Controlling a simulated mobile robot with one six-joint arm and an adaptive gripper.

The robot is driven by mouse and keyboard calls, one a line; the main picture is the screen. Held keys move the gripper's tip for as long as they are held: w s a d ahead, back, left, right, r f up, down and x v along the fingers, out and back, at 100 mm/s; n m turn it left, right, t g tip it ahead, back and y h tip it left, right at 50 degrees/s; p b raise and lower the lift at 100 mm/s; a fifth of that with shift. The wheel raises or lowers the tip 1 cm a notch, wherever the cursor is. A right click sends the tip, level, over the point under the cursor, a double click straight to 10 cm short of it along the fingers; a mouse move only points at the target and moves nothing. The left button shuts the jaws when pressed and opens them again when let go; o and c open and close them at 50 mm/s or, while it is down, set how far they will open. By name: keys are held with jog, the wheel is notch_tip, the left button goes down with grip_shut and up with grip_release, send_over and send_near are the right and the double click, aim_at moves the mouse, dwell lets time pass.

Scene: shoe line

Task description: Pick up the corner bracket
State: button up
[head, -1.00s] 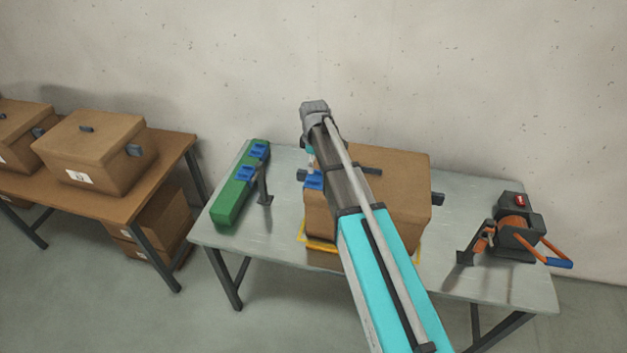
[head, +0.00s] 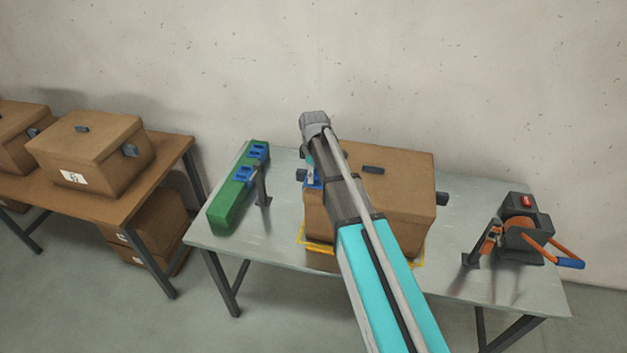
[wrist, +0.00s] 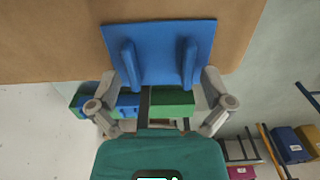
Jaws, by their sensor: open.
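A blue corner bracket (head: 313,181) is at the upper left front edge of the brown box on the grey table. In the wrist view the blue bracket (wrist: 160,38) shows large, as a flat plate with two upright ribs, against the brown cardboard. My gripper (wrist: 160,78) is open, with its grey fingers on either side of the bracket's lower part. I cannot tell whether they touch it. In the head view my arm hides most of the gripper. Two more blue brackets (head: 258,152) (head: 243,174) sit on a green holder (head: 228,203) to the left.
The brown box (head: 400,195) stands within a yellow outline (head: 318,246) on the grey table (head: 285,250). A strapping tool (head: 520,235) with orange handles is at the right. A brown table (head: 130,205) with boxes stands at the left. A thin dark post (head: 262,185) stands beside the holder.

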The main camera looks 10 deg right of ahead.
dwell(0.4)
jog(key=c, duration=1)
jog(key=shift+o, duration=0.2)
jog(key=shift+r, duration=0.1)
notch_tip(320, 180, up, 10)
jog(key=p, duration=1)
